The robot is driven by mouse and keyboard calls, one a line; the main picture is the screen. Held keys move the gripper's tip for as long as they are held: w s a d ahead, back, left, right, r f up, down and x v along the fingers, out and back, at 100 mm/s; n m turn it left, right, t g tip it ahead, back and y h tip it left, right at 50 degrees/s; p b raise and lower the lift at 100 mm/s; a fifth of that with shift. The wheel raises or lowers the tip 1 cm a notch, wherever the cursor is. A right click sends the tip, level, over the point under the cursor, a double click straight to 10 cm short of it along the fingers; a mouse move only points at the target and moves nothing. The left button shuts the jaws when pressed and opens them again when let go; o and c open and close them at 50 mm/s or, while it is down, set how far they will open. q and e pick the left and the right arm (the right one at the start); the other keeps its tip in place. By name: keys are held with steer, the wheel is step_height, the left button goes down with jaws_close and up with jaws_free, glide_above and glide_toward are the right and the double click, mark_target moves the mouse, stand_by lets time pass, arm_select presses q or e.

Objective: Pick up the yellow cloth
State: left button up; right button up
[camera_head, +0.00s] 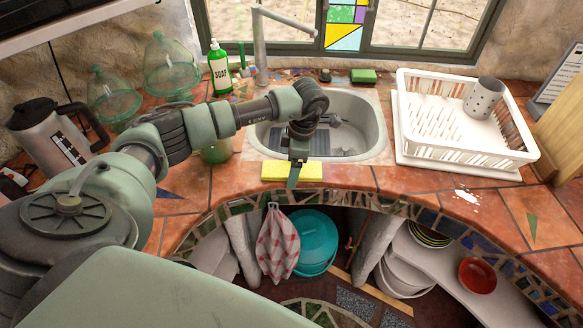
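The yellow cloth (273,172) looks like a flat, bright yellow rectangle on the counter edge, just in front of the sink. My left gripper (294,174) points down at the middle of the cloth. One dark finger with a greenish tip crosses in front of the cloth's near side. The rest of the grip is hidden, so I cannot tell whether the fingers touch or pinch the cloth. My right gripper is not in view.
The sink (375,135) lies behind the cloth, with a tall faucet (260,45). A white dish rack (465,120) stands right. A green soap bottle (219,70), glass domes (113,95) and a metal jug (50,140) stand left.

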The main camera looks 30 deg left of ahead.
arm_select(q)
steer(key=c, duration=1.4)
steer(key=shift+r, duration=0.15)
steer(key=shift+c, duration=0.2)
step_height(320, 180, up, 20)
steer(key=b, duration=0.3)
